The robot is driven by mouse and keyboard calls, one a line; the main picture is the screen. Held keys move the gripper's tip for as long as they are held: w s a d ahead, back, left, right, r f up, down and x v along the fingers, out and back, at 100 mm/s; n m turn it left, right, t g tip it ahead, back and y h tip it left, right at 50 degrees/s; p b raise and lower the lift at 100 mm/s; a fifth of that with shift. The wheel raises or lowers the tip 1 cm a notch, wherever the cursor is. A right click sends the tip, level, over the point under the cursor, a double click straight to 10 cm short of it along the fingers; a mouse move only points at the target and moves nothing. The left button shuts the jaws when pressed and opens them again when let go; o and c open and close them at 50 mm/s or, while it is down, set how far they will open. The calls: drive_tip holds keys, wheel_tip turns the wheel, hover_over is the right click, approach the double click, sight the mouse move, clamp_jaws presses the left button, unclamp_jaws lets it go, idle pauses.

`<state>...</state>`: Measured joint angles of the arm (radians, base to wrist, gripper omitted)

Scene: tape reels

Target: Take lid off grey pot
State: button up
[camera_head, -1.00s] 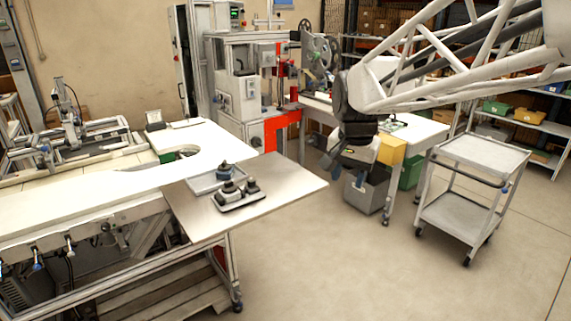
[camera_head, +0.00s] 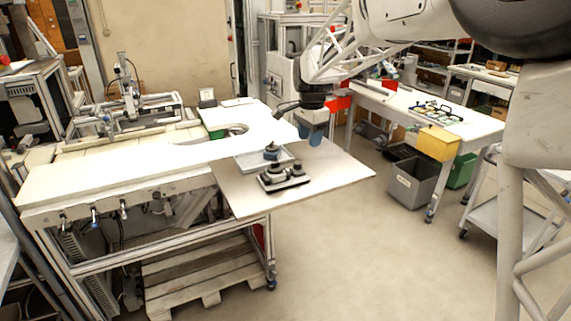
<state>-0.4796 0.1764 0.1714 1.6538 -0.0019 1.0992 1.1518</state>
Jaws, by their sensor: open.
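A small dark blue-grey pot (camera_head: 271,151) with a knob-like top stands on a light grey tray (camera_head: 246,164) on the projecting table panel. In front of it, two dark pots with grey tops, a left one (camera_head: 273,175) and a right one (camera_head: 296,169), stand close together on a flat base. They are too small to tell which is the grey pot or where a lid meets its pot. My gripper (camera_head: 309,136) has blue fingers pointing down. It is open and empty, above the panel, to the right of and apart from the pots.
The beige panel (camera_head: 335,178) is bare to the right of the pots. A long white worktop (camera_head: 120,170) runs to the left. A second white table with a yellow bin (camera_head: 437,143) stands at the right, beside a grey crate (camera_head: 412,182). Open floor lies in front.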

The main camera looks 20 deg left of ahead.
drive_tip(key=m, duration=0.2)
hover_over(275, 165)
drive_tip(key=f, duration=0.5)
drive_tip(key=shift+w+a+f, duration=0.25)
drive_tip(key=shift+w+a, duration=0.05)
drive_tip(key=shift+f, duration=1.3)
drive_tip(key=shift+f, duration=0.1)
drive_tip(key=shift+f, duration=2.5)
clamp_jaws()
